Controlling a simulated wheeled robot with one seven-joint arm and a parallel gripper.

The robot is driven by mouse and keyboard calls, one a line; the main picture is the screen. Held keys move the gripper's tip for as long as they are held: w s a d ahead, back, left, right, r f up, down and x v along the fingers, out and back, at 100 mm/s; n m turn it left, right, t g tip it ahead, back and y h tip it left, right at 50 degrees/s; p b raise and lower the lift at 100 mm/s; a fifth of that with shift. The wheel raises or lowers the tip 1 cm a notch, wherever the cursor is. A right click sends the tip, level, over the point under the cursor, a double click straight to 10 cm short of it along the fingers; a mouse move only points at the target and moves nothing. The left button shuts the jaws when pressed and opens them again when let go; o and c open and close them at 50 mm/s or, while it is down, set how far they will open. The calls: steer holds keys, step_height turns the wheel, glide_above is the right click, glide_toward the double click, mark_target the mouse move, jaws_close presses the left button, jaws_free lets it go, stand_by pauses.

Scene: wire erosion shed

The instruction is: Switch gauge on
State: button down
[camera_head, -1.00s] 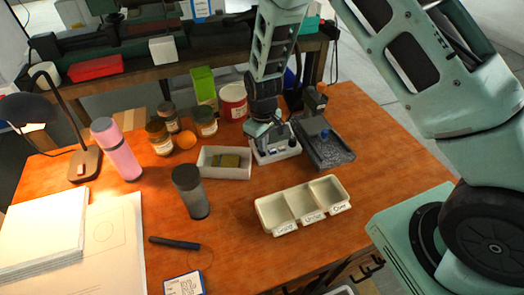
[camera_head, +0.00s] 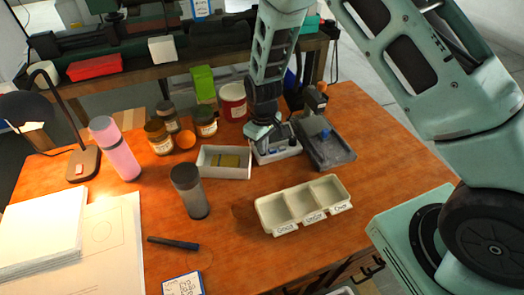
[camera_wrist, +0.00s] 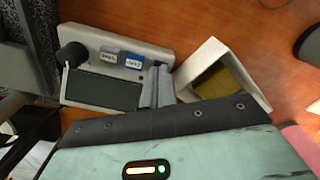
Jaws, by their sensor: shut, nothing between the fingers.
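The gauge (camera_head: 284,153) is a small pale box on the wooden table, partly hidden behind my gripper. In the wrist view the gauge (camera_wrist: 133,46) shows a dark, blank-looking screen, a round black knob, and a grey and a blue labelled button side by side. My gripper (camera_head: 262,136) points down at the gauge. In the wrist view the shut, empty fingers of my gripper (camera_wrist: 158,84) are over the gauge's edge beside the screen, a little off the blue button. I cannot tell whether they touch the gauge.
A white open box (camera_head: 212,173) with a yellowish block stands just left of the gauge. A dark stand with a flat plate (camera_head: 335,153) is close on the right. A three-part tray (camera_head: 270,214) lies in front. Jars (camera_head: 205,125) stand behind left.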

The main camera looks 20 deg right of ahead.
steer(key=shift+f, duration=0.15)
steer(key=shift+r+p, duration=2.5)
steer(key=shift+r, duration=1.05)
steer(key=s+a+r+y, duration=0.1)
steer(key=s+a+r, duration=0.5)
steer(key=r, duration=0.3)
steer(key=s+r+n, duration=0.1)
steer(key=s+r, duration=0.5)
steer(key=s, duration=0.5)
steer(key=s+r, duration=0.7)
steer(key=s, duration=0.5)
steer(key=shift+a+r+n, duration=0.15)
steer(key=shift+n, duration=0.25)
